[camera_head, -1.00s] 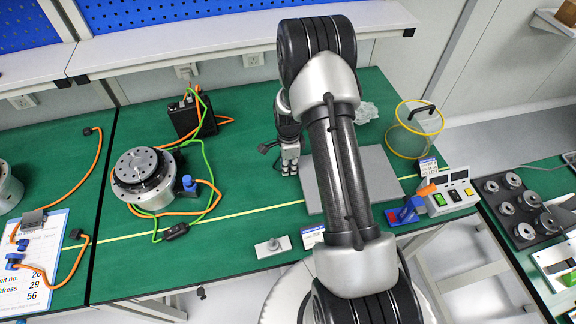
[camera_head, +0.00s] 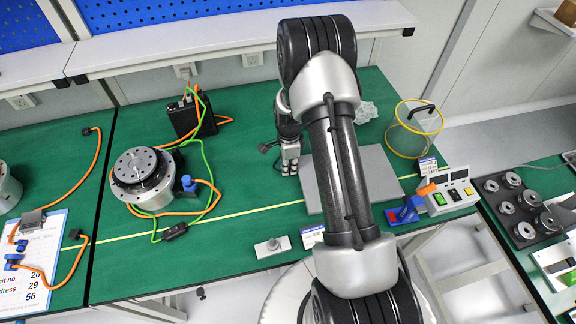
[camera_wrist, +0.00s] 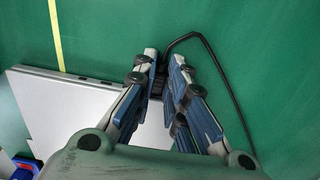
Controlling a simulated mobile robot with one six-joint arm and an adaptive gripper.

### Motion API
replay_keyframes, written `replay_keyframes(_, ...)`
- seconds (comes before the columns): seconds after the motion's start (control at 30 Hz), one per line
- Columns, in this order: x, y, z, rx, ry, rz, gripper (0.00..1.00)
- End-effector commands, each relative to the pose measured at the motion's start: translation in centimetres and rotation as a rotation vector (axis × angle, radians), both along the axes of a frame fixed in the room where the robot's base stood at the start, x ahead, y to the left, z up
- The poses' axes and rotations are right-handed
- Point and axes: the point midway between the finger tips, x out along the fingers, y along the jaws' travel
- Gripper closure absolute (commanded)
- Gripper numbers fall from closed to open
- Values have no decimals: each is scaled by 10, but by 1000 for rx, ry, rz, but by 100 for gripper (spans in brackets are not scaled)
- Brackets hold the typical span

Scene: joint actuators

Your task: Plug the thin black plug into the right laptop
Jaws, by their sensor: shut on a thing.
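A flat grey laptop (camera_head: 383,166) lies on the green bench, partly hidden behind my arm. In the wrist view the laptop (camera_wrist: 70,110) is at the lower left, with small dark ports along its upper edge. My gripper (camera_head: 290,168) is low over the bench at the laptop's left edge. In the wrist view my gripper (camera_wrist: 164,66) is shut on a black plug (camera_wrist: 157,86), mostly hidden between the fingers. Its thin black cable (camera_wrist: 216,64) loops up and to the right. I cannot tell whether the plug touches the laptop. No second laptop shows.
A round motor (camera_head: 143,178) with orange and green cables and a black box (camera_head: 192,117) stand to the left.

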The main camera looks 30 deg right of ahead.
Motion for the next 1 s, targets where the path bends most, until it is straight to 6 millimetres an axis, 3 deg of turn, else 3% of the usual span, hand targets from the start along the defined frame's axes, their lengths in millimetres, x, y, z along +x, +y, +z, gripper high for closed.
replay_keyframes(0.57,-1,-2,0,0,0,0,97)
replay_keyframes(0.6,-1,-2,0,0,0,0,85)
replay_keyframes(0.9,-1,-2,0,0,0,0,65)
replay_keyframes(1.0,-1,-2,0,0,0,0,64)
